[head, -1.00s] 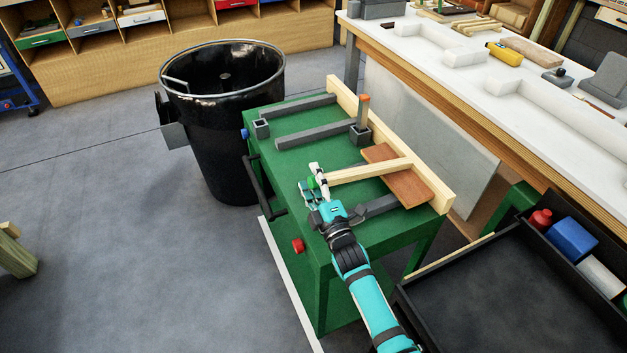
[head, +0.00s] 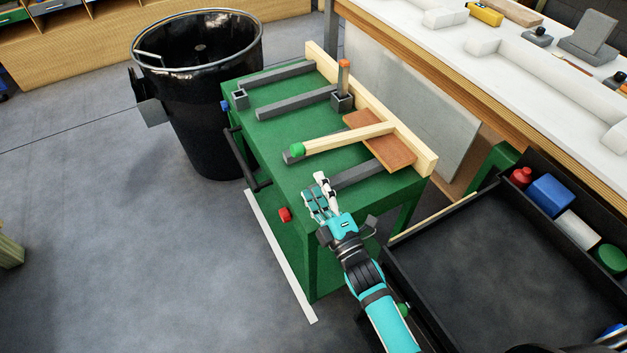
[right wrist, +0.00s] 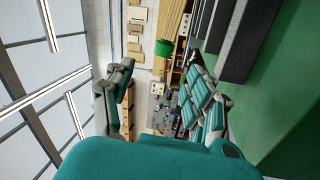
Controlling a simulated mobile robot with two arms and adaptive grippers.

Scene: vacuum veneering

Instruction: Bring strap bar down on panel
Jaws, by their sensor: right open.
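The strap bar (head: 345,138) is a pale wooden bar with a green knob (head: 297,149) on its near end. In the head view it lies across the reddish-brown panel (head: 392,152), its far end at the wooden rail (head: 420,146). Whether it presses on the panel I cannot tell. My right gripper (head: 316,192) is open and empty, in front of the knob and apart from it. My left gripper is not in view.
The green table (head: 300,120) carries several grey bars (head: 297,102) and an orange-tipped post (head: 343,78). A black bin (head: 200,90) stands at its left. A black tray (head: 480,265) with bottles is at the right. A white-topped bench (head: 440,60) stands behind.

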